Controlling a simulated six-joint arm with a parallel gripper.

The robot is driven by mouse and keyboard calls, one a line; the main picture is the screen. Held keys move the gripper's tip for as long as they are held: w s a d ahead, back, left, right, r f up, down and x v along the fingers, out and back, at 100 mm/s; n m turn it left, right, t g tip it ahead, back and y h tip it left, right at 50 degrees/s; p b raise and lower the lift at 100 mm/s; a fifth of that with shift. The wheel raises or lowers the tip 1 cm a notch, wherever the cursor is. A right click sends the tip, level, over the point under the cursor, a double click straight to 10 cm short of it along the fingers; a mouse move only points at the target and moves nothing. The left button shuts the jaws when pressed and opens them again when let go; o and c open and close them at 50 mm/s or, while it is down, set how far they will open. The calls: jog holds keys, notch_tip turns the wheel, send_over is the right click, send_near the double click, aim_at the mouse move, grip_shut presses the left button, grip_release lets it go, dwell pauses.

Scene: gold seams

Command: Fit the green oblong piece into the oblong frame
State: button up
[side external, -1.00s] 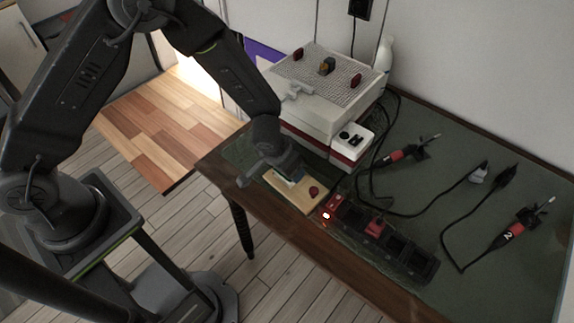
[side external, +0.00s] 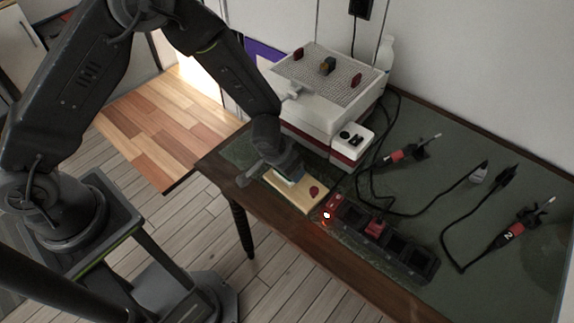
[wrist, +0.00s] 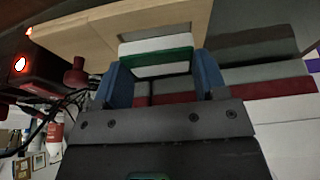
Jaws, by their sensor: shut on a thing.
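My gripper (side external: 287,174) is low over the wooden board (side external: 308,200) at the table's near left edge. In the wrist view its two blue fingers (wrist: 163,80) are shut on the green piece (wrist: 165,56), which shows as a green edge with a pale grey face. A white strip (wrist: 155,45) lies directly beyond it, against the wooden board (wrist: 90,35). The oblong frame cannot be told apart clearly, being mostly hidden by the gripper and piece. I cannot tell whether the piece is inside it or above it.
A white box machine (side external: 318,110) stands behind. Cabled tools (side external: 405,153) lie on the green mat, which has free room at the right.

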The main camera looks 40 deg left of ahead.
jog(key=shift+f, duration=0.55)
dwell(0.4)
jog(key=o, duration=0.8)
jog(key=shift+r, duration=3.55)
